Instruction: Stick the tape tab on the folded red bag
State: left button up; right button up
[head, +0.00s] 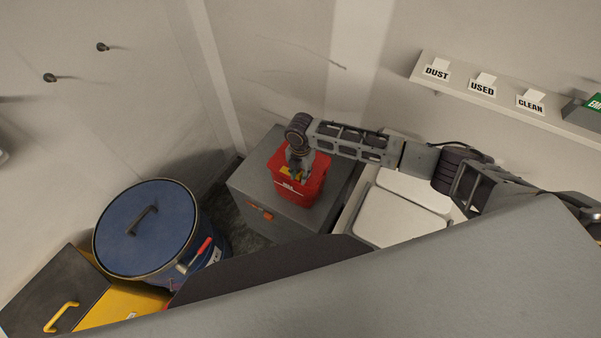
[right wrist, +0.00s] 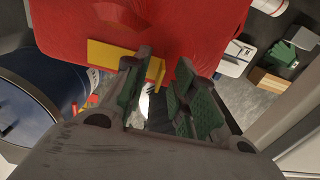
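The folded red bag (head: 312,183) sits on top of a grey box in the head view. It fills the top of the right wrist view (right wrist: 150,22). A yellow strip, which looks like the tape tab (right wrist: 104,55), lies at the bag's near edge; it shows as small yellow bits in the head view. My right gripper (right wrist: 168,80) is at this edge with its fingers apart. One finger overlaps the yellow strip; I cannot tell whether it touches. Part of the strip is hidden behind that finger. My left gripper is not in view.
The grey box (head: 247,190) has an orange latch on its front. A blue lidded drum (head: 150,228) and a yellow bin (head: 115,305) stand at left. White lids (head: 400,215) lie to the right. A shelf with labels (head: 505,93) is on the back wall.

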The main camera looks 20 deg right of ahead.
jog(key=shift+r, duration=0.2)
notch_tip(320, 180, up, 12)
jog(key=shift+f, duration=0.15)
dwell(0.8)
